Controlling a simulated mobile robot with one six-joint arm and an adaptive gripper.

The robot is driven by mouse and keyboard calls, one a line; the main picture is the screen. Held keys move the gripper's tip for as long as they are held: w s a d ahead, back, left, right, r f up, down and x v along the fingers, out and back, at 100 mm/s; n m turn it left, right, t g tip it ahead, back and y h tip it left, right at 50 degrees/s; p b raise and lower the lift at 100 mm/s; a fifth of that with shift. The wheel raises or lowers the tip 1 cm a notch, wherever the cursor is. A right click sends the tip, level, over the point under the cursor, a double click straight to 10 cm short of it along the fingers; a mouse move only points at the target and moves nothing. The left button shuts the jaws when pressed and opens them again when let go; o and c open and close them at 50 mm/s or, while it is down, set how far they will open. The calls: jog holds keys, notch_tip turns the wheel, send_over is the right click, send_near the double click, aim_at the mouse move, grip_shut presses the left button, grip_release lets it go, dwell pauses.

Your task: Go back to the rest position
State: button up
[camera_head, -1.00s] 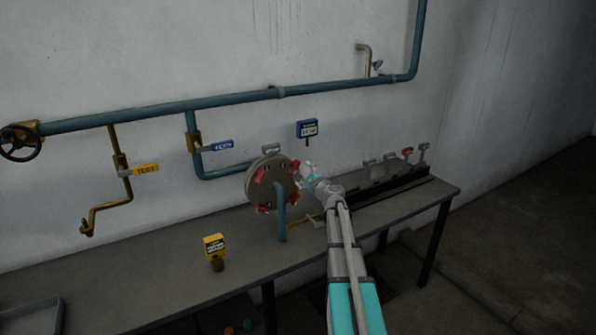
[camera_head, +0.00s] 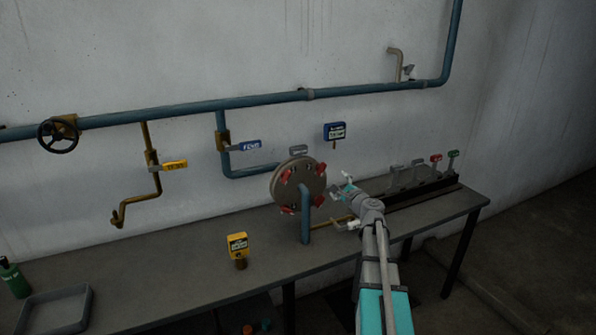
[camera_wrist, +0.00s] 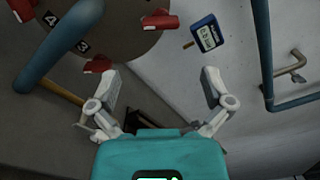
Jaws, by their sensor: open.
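My gripper (camera_head: 350,187) is over the bench, just right of the round flanged cover (camera_head: 290,184) with red clamps around its rim. In the wrist view my gripper (camera_wrist: 161,92) has its two fingers spread wide, with nothing between them. The round cover (camera_wrist: 110,22) shows at the upper left there, with red clamps and number marks. A clear gap shows between the fingers and the cover in the head view. My arm reaches in from the lower right of the head view.
A blue pipe (camera_head: 305,222) stands before the cover. Grey, red (camera_head: 436,158) and green handles stand at the bench's right. A yellow tag block (camera_head: 238,248), grey tray (camera_head: 55,310) and green bottle (camera_head: 14,278) are at left. A handwheel (camera_head: 58,134) and blue pipe run along the wall.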

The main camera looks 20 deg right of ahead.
jog(key=shift+a, duration=0.1)
jog(key=s+a+f+n+g+y, duration=0.25)
jog(key=a+f+n, duration=0.2)
jog(key=a, duration=0.45)
jog(key=s+a+f+n+g+y, duration=0.1)
jog(key=s+a+f+n+g, duration=0.2)
jog(key=a+n, duration=0.45)
jog(key=s+a+f+n+g+y, duration=0.1)
jog(key=a+f+n+g+y, duration=0.2)
jog(key=a, duration=0.8)
jog(key=s+a+f+n+g+h, duration=0.3)
jog(key=s+f+n+g, duration=0.1)
jog(key=s, duration=0.5)
jog(key=s+a+f+n+g+h, duration=0.4)
jog(key=s+n+g, duration=0.1)
jog(key=s, duration=0.3)
jog(key=shift+s+a, duration=0.15)
jog(key=shift+s, duration=0.2)
jog(key=shift+w+f, duration=0.1)
jog(key=shift+w, duration=0.05)
